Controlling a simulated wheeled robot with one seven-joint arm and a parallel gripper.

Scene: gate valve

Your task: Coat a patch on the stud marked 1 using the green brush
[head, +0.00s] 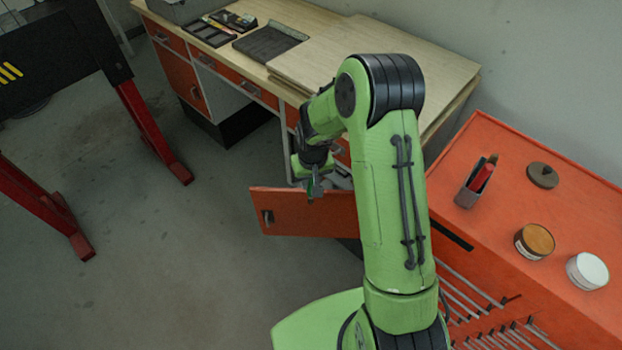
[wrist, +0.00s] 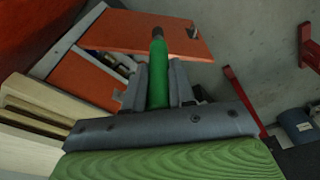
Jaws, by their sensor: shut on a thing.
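My gripper (head: 315,186) hangs in front of the workbench, near the open orange door. In the wrist view its fingers (wrist: 158,90) are shut on the green brush (wrist: 157,70). The green shaft points away from the palm and ends in a dark tip; bristles cannot be made out. In the head view the brush is too small to tell apart from the gripper. The stud marked 1 cannot be made out in either view. A dark body with yellow stripes (head: 10,72) rests on a red stand at the left, partly cut off.
The orange door (head: 310,212) stands open below the bench (head: 400,65). On the orange cabinet (head: 480,240) are a holder with a red-handled tool (head: 482,176), a dark lid (head: 543,175), a brown-topped tin (head: 534,241) and a white-topped tin (head: 587,270). Floor between stand and bench is clear.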

